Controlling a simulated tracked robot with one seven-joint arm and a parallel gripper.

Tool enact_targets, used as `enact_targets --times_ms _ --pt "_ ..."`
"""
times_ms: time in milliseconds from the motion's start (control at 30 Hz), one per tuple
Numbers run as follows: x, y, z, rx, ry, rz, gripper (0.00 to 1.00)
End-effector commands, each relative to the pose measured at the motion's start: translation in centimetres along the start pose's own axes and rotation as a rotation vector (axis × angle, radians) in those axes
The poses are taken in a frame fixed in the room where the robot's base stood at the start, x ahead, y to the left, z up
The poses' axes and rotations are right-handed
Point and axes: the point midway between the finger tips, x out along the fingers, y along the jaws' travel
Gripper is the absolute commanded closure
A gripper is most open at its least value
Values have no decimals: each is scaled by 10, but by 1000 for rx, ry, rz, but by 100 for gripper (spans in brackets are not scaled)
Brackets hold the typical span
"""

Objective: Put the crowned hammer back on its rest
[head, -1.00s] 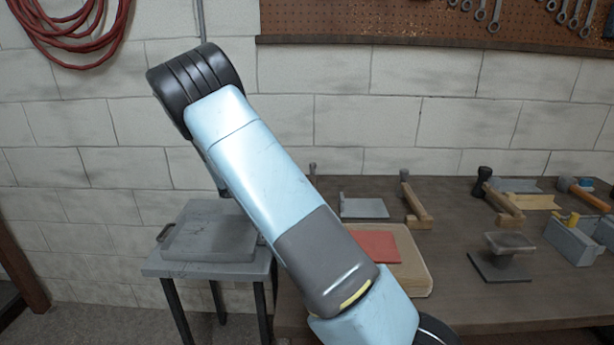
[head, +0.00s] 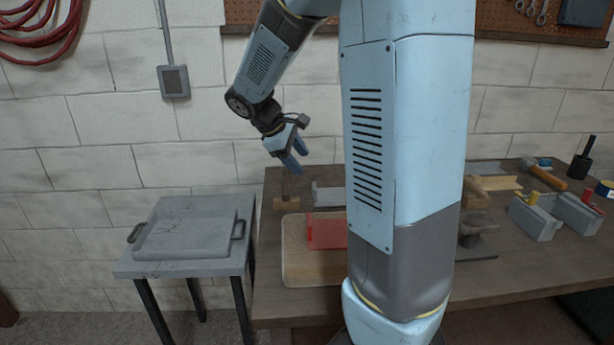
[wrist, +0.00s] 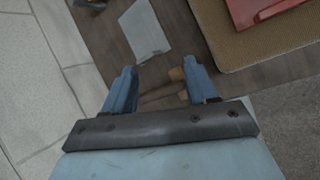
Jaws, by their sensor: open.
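My gripper (head: 290,165) is open above the back left part of the bench. In the wrist view its two blue fingers (wrist: 157,80) are spread, with nothing visibly held between them. Below it stands a small wooden block with a dark upright piece (head: 286,203); it may be a hammer or a rest. In the wrist view a light wooden end (wrist: 177,74) and thin brown bars show between the fingers, partly hidden by the right finger. Another wooden piece (head: 476,192) is partly behind my arm. I cannot tell which thing is the crowned hammer.
An orange-handled tool (head: 549,178) and grey blocks (head: 536,217) are at right. A side table (head: 138,262) holds a grey tray (head: 190,238).

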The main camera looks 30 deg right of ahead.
Motion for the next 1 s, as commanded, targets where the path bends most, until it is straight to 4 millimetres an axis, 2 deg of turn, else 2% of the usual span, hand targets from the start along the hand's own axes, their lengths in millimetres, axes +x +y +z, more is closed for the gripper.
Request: enact_targets --times_ms 100,500,800,1000 --pt "-16 -17 23 110 84 -49 43" --pt "-67 -82 84 457 343 -204 43" --pt "-100 -137 118 700 521 -304 43" --pt "-113 -166 131 821 606 -354 43"
